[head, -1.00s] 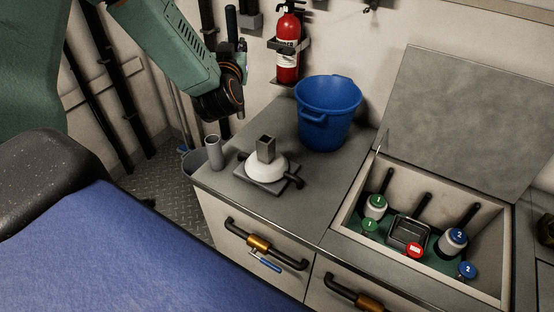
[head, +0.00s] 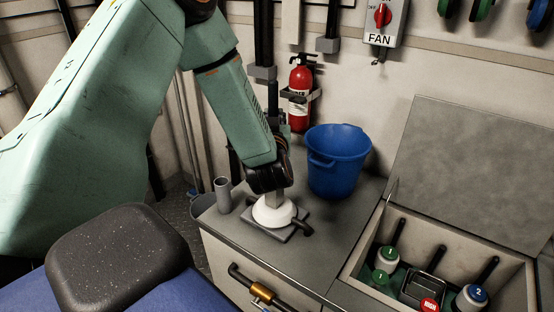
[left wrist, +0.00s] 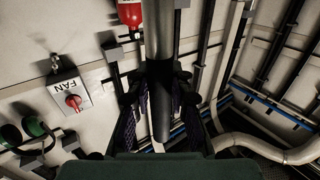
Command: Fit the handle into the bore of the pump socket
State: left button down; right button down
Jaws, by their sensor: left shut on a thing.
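The pump socket (head: 272,213) is a white dome on a grey plate with a grey square neck, standing on the cabinet top in the head view. My left wrist is right in front of and above the neck and hides its top and bore. My left gripper (left wrist: 160,100) is shut on the handle (left wrist: 159,35), a straight rod, grey in one part and dark in another, in the left wrist view. The dark upper end of the handle (head: 273,97) stands upright behind my forearm in the head view. Its lower end is hidden, so I cannot tell whether it touches the socket. My right gripper is out of view.
A blue bucket (head: 338,165) stands close right of the socket, and a grey cup (head: 223,195) close left. A fire extinguisher (head: 301,95) hangs behind. An open-lidded bin (head: 520,277) with several items is at the right.

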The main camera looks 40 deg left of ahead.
pick_arm(q)
jog(key=shift+w+f, duration=0.1)
jog(key=shift+f, duration=0.7)
jog(key=shift+w+f, duration=0.15)
jog(key=shift+f, duration=0.45)
notch_tip(320, 180, down, 3)
jog(key=shift+f+b, duration=0.1)
jog(key=shift+b, duration=0.6)
jog(key=c, duration=1.7)
grip_release()
jog(key=shift+f, duration=0.1)
jog(key=o, duration=0.5)
jog(key=shift+s, duration=0.3)
jog(key=shift+w, duration=0.15)
